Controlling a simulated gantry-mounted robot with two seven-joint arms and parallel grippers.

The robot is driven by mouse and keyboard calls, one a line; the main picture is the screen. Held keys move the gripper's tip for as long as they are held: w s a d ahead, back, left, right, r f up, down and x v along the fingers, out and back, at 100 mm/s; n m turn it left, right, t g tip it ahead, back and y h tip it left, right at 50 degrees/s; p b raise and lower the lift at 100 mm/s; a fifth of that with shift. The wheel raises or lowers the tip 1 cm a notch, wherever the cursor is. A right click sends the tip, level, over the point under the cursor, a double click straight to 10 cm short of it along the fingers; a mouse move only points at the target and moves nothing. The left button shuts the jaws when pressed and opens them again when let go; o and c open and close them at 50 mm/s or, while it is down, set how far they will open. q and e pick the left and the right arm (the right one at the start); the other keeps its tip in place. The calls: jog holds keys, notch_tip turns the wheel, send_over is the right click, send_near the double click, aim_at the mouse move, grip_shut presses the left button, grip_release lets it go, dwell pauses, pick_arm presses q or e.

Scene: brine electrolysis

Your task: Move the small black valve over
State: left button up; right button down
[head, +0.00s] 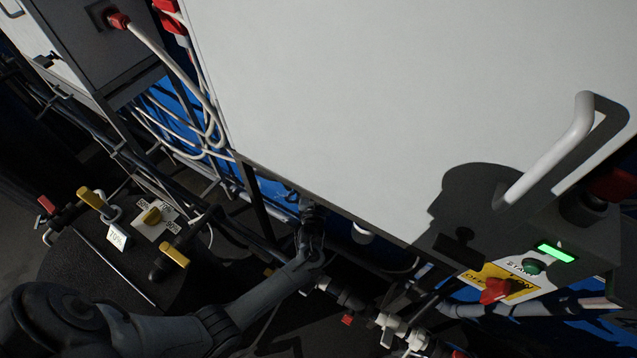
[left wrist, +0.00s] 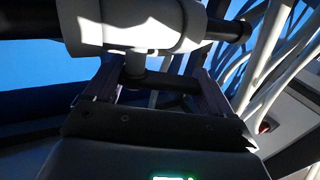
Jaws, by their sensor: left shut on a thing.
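My left arm comes in from the lower left of the head view. My left gripper (head: 312,232) is at the lower edge of the big white cabinet, in shadow. In the left wrist view the small black valve's dark T-shaped handle (left wrist: 160,82) lies between the two fingers of the left gripper (left wrist: 155,88), which is shut on it. The handle sits just under a white pipe fitting (left wrist: 135,22). In the head view a dark fitting (head: 309,207) shows at the gripper, but its details are lost in shadow. My right gripper is not in view.
The white cabinet (head: 370,90) with a handle (head: 550,150) fills the upper right. A control box with a red switch (head: 494,290) is at lower right. Yellow-handled valves (head: 95,200) top a dark drum (head: 75,275) at left. White hoses (left wrist: 280,60) run close beside the gripper.

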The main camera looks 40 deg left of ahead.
pick_arm(q)
jog(key=shift+s+d+r+n+g+y+b, duration=0.1)
jog(key=shift+s+d+n+g+y+b, duration=0.05)
jog(key=shift+n+g+y+b, duration=1)
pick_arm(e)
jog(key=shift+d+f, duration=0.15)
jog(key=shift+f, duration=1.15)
pick_arm(q)
jog(key=shift+y, duration=0.35)
jog(key=shift+r, duration=0.1)
jog(key=o, duration=0.9)
jog(key=shift+c, duration=0.2)
